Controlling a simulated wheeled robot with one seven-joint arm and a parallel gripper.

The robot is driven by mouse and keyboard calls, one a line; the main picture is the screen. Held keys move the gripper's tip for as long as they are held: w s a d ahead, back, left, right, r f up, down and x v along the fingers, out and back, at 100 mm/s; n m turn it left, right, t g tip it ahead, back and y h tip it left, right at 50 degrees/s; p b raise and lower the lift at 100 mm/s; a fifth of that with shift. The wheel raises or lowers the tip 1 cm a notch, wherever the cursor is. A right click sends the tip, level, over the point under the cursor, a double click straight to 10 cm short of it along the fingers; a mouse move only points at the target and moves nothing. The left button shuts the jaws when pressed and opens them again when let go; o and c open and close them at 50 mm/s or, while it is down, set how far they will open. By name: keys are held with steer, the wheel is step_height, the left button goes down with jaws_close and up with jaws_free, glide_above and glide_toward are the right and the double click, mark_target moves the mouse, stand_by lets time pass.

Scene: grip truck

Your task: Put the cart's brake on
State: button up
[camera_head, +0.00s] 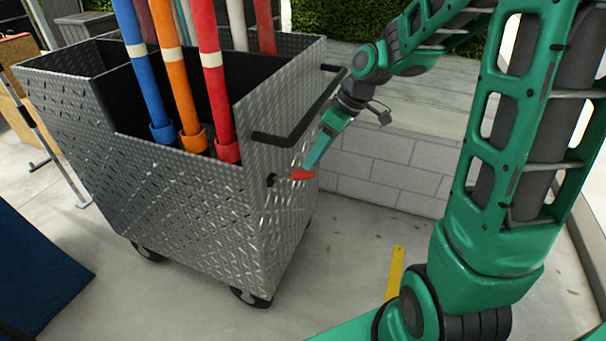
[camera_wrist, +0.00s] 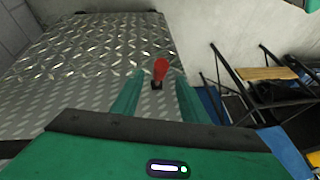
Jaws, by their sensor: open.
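The cart (camera_head: 180,200) is a grey diamond-plate box on casters, at the left in the head view. Its end panel (camera_wrist: 95,50) fills the left of the wrist view. A brake lever with a red grip (camera_head: 303,174) sticks out from that panel, below a black push handle (camera_head: 300,122). The red grip also shows in the wrist view (camera_wrist: 160,68). My gripper (camera_head: 309,166) is at the lever, pointing down at it. In the wrist view its two green fingers are apart, one on each side of the red grip. I cannot tell whether either finger touches it.
Blue, orange and red poles (camera_head: 172,80) stand in the cart. A low grey block wall (camera_head: 385,170) runs behind my gripper. A yellow strip (camera_head: 396,270) lies on the concrete floor. A dark-framed stand with a wooden top (camera_wrist: 268,74) is at the right in the wrist view.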

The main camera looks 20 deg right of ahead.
mark_target(304, 174)
steer(key=x, duration=0.7)
steer(key=shift+f, duration=0.2)
jaws_close()
